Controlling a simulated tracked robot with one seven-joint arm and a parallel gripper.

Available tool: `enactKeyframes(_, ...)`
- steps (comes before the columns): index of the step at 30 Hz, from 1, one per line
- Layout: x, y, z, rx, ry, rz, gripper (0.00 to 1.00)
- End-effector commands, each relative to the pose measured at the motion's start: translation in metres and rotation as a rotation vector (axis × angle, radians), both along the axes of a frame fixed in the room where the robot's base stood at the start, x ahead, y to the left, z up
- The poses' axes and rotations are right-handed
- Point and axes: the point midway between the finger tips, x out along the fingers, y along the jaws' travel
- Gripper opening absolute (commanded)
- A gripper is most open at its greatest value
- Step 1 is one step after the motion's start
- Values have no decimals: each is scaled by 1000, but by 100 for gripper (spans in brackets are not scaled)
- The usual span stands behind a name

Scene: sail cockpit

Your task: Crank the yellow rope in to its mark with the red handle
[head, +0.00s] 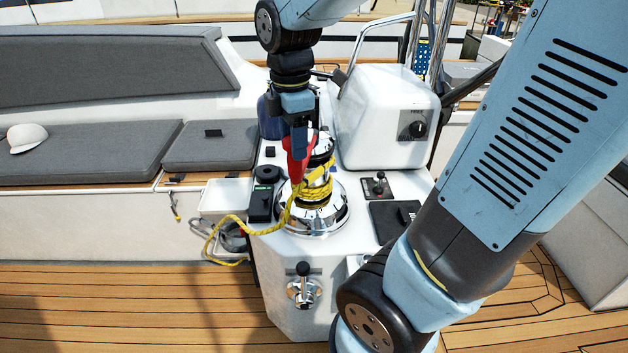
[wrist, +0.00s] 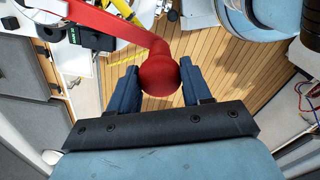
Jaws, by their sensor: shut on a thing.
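The red handle (head: 297,170) sits at the top of the chrome winch (head: 322,218), partly hidden by my gripper (head: 299,138). In the wrist view the handle's arm (wrist: 105,22) runs to the upper left, and its round red knob (wrist: 160,74) is between my two blue fingers (wrist: 159,88), which are shut on it. The yellow rope (head: 316,190) is wrapped around the winch drum. Its loose part (head: 241,222) hangs off the left side of the console towards the deck. A piece of rope also shows in the wrist view (wrist: 127,10). I cannot make out a mark on the rope.
A white housing with a dial (head: 384,115) stands right behind the winch. A small lever (head: 379,184) and a black box (head: 262,202) flank it. A chrome lever (head: 303,286) is on the console front. Grey cushions (head: 90,148) lie left; teak deck (head: 130,305) is open in front.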

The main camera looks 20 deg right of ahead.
Motion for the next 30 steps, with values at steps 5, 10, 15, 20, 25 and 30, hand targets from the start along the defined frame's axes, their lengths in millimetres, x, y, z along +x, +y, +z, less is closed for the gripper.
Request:
enactKeyframes(5, -6, -7, 0, -1, 0, 44, 6)
enactKeyframes(10, -6, -7, 0, -1, 0, 46, 6)
enactKeyframes(15, -7, -9, 0, 0, 0, 57, 6)
enactKeyframes(20, -13, -23, 0, 1, -1, 129, 6)
enactKeyframes(25, -21, -39, 0, 0, -2, 218, 6)
enactKeyframes(30, -24, -45, 0, 0, 0, 259, 6)
